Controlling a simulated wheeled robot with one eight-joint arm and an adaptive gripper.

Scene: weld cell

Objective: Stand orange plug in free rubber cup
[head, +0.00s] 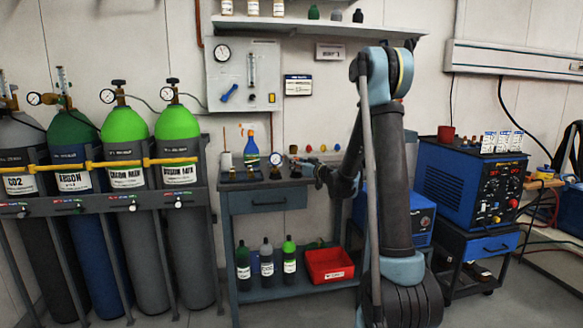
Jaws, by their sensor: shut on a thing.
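My gripper (299,164) reaches in from the right over the top of the grey workbench (268,183). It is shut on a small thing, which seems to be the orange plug. The plug is too small and too covered by the fingers to make out its shape or tilt. A dark low holder (240,178) with small round pieces lies on the bench top left of my gripper. I cannot tell which of these is a rubber cup, or which cup is free.
A blue spray bottle (251,150) and a round gauge (276,159) stand close left of my gripper. Several small coloured pieces (323,148) sit along the bench's back. A red bin (329,265) and bottles (266,262) are on the lower shelf. Gas cylinders (122,215) stand left.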

